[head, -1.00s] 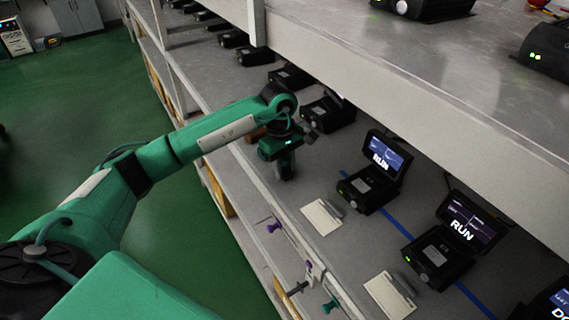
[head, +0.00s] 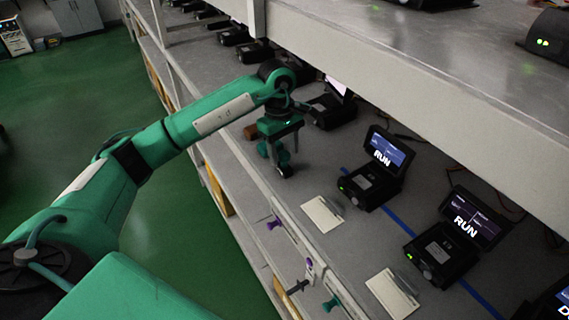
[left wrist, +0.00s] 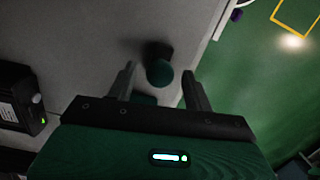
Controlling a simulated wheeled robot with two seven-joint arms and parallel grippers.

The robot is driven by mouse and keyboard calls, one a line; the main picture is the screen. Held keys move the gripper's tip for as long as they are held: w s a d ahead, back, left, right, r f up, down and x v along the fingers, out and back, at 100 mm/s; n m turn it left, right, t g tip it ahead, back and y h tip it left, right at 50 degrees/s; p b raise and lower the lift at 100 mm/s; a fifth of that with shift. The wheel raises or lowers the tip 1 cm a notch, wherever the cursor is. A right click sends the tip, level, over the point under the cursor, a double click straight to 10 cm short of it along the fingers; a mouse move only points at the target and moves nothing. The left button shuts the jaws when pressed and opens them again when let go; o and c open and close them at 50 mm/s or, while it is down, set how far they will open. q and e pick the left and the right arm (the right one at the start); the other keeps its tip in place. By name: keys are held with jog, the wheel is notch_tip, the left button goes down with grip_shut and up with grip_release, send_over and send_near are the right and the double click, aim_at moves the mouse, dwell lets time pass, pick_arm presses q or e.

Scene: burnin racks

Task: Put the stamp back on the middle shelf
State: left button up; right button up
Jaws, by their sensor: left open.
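A stamp with a dark green rounded handle and a dark base (head: 285,170) stands on the grey middle shelf (head: 250,165), near its front edge. In the left wrist view the stamp's round green top (left wrist: 160,72) shows between the two fingertips. My left gripper (head: 276,153) is open above and around the handle, with gaps on both sides in the left wrist view (left wrist: 158,78). Whether a finger touches the stamp cannot be told. My right gripper is not in view.
Black devices with lit screens, one reading RUN (head: 372,178), stand along the shelf. White pads (head: 322,213) lie before them. A front rail holds purple (head: 273,223) and teal (head: 331,303) handles. The upper shelf's edge (head: 400,100) overhangs at right.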

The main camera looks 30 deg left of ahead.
pick_arm(q)
jog(key=r, duration=0.2)
jog(key=r+b, duration=0.1)
jog(key=r, duration=0.1)
jog(key=r+b, duration=0.1)
jog(key=r, duration=0.1)
jog(key=shift+w+a+r, duration=0.15)
jog(key=shift+a+r, duration=0.2)
jog(key=shift+r, duration=0.55)
jog(key=shift+a, duration=0.1)
